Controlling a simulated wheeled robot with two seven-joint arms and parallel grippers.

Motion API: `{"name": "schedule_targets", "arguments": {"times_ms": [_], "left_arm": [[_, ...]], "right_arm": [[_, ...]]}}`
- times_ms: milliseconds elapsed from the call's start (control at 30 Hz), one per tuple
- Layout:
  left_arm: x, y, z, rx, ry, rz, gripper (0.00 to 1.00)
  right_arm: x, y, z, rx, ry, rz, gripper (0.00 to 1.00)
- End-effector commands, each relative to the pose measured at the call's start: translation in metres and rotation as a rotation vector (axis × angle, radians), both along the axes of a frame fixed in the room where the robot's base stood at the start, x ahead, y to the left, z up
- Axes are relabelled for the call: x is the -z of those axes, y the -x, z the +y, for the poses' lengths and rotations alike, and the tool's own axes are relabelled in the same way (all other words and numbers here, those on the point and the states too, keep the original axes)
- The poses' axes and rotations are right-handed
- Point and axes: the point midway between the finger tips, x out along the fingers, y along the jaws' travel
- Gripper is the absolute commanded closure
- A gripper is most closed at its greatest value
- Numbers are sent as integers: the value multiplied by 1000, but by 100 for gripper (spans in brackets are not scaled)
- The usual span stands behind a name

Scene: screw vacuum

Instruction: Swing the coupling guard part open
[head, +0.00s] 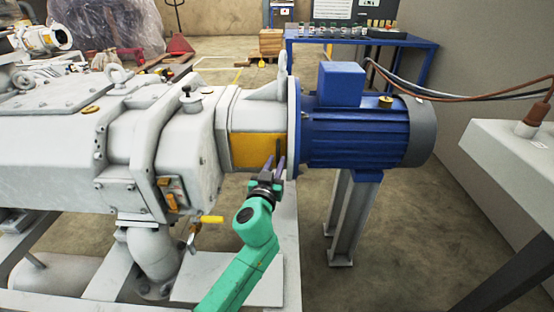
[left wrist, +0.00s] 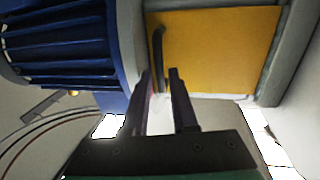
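The coupling guard is a flat yellow-orange panel (head: 252,151) between the pale grey pump housing and the blue motor. It looks closed, flush in its opening. A dark upright handle (head: 278,149) sits near its motor-side edge. In the left wrist view the guard (left wrist: 220,50) fills the upper middle, with the curved dark handle (left wrist: 158,45) on its left. My left gripper (head: 275,166) is just in front of and below the handle. Its fingers (left wrist: 162,75) are open, with a gap between them, pointing toward the handle's lower end. Whether they touch it I cannot tell. My right gripper is not in view.
The blue motor (head: 350,130) stands right of the guard on a grey post (head: 350,220). A blue table (head: 420,55) stands behind. A grey box (head: 510,150) is at right.

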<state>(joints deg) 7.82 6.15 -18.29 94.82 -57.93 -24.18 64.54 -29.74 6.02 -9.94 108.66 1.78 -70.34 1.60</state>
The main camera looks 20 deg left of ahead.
Motion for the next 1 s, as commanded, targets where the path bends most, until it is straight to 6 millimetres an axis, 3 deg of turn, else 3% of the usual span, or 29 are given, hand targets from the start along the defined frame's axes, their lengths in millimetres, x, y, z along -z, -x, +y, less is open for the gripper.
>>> {"name": "schedule_targets", "arguments": {"times_ms": [133, 367, 467, 1000], "left_arm": [[0, -16, 1, 0, 0, 0, 74], [1, -17, 1, 0, 0, 1, 74], [1, -17, 1, 0, 0, 1, 100], [1, -17, 1, -1, 1, 1, 100]], "right_arm": [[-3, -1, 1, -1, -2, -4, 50], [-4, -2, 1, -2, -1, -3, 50], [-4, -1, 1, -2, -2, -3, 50], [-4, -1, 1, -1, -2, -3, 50]]}}
